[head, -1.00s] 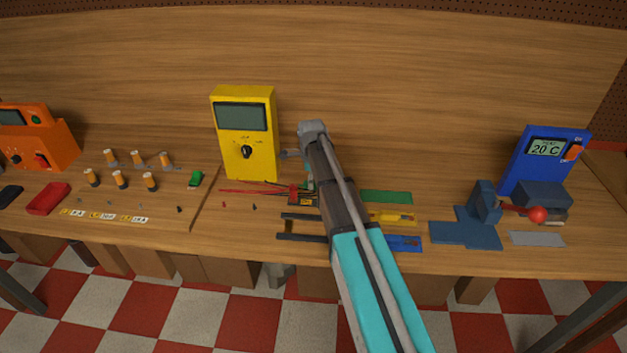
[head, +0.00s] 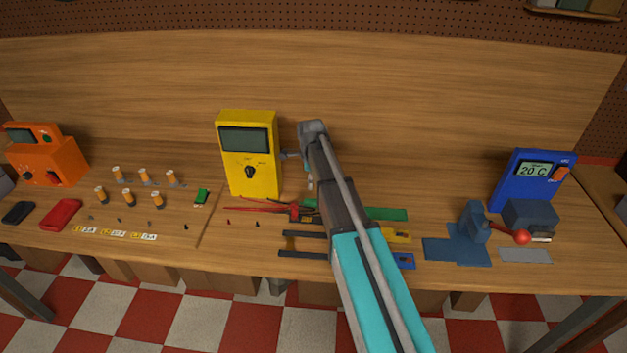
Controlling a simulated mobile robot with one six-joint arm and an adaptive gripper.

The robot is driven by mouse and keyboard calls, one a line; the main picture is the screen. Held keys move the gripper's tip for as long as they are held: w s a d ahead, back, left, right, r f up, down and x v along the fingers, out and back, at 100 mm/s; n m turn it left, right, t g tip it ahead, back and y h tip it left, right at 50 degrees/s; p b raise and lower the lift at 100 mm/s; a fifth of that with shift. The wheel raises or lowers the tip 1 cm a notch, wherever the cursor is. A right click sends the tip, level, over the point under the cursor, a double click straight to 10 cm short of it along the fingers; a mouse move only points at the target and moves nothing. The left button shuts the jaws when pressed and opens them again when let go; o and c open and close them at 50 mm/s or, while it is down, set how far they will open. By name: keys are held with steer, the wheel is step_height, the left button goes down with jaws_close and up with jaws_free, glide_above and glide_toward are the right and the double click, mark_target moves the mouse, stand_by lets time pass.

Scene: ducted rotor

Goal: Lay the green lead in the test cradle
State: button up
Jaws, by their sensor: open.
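A flat green strip (head: 388,214) lies on the bench behind my arm, partly hidden by it; whether it is the green lead I cannot tell. Thin red and black leads (head: 258,207) run in front of the yellow meter to a small red part (head: 294,211). Two dark rails (head: 304,235) lie nearer the front edge; I cannot make out which thing is the test cradle. My gripper (head: 307,182) is open, to the right of the meter and near the strip's left end. Its fingers are small and mostly hidden by my arm.
The yellow meter (head: 250,184) stands close to my gripper's left. Yellow (head: 399,236) and blue (head: 405,261) pieces lie beside my arm. Several orange-and-white posts (head: 129,198) stand left.

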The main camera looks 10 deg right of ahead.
steer(key=shift+r+p, duration=0.9)
steer(key=shift+r, duration=0.35)
steer(key=s+n, duration=2.1)
steer(key=s, duration=0.4)
steer(key=shift+s+a+n, duration=0.15)
steer(key=shift+a+n, duration=0.15)
steer(key=shift+a, duration=0.1)
